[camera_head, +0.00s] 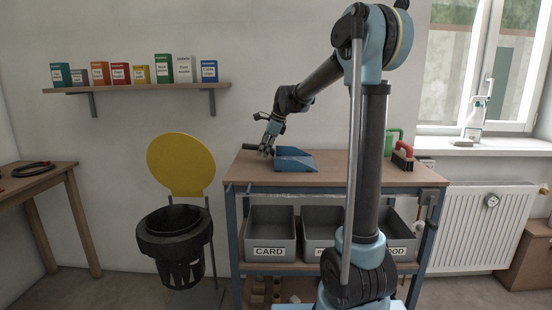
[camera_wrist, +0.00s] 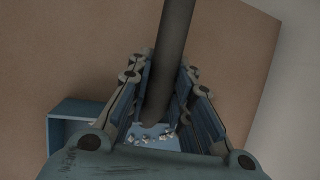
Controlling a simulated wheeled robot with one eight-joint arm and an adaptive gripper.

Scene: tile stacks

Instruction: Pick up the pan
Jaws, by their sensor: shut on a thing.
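The pan is a blue dustpan (camera_head: 296,161) with a dark handle, on the wooden bench top in the head view. In the wrist view its dark handle (camera_wrist: 174,45) runs between my fingers, and part of its blue tray (camera_wrist: 62,125) shows below and left. Small pale bits (camera_wrist: 150,138) lie in the tray. My gripper (camera_head: 267,150) points down at the pan's left end, and its fingers (camera_wrist: 160,80) are shut on the handle. I cannot tell whether the pan is clear of the bench.
The bench top (camera_head: 345,172) has grey bins below, one labelled CARD (camera_head: 268,252). A red brush (camera_head: 402,157) and a green object (camera_head: 390,143) stand at its right. A black bin with a yellow lid (camera_head: 181,165) stands left. A shelf (camera_head: 135,88) of boxes hangs behind.

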